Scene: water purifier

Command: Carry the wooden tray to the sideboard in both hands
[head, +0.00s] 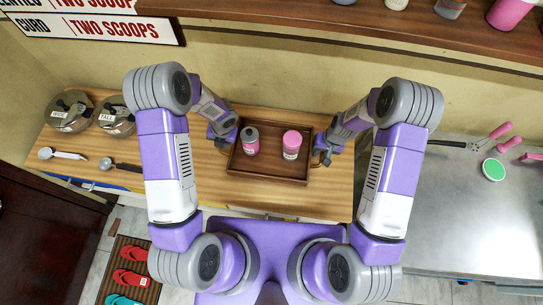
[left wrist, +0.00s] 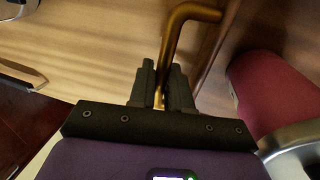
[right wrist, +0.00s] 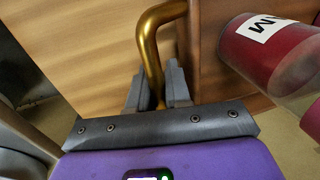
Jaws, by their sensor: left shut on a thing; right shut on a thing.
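The dark wooden tray (head: 270,168) is over the light wooden sideboard top (head: 190,185) in the head view; I cannot tell whether it rests on it or hangs just above. Two pink-and-grey containers stand upright in it, one on the left (head: 250,142) and one on the right (head: 292,146). My left gripper (left wrist: 161,82) is shut on the tray's left brass handle (left wrist: 185,22). My right gripper (right wrist: 159,85) is shut on the right brass handle (right wrist: 150,40). The tray's side wall also shows in the right wrist view (right wrist: 194,50).
Two lidded metal pots (head: 70,112) and two scoops (head: 62,154) are on the wooden top at left. A steel counter (head: 465,210) with pink-handled tools is at right. A shelf (head: 400,28) overhangs the back. Sandals (head: 130,278) lie on a floor mat.

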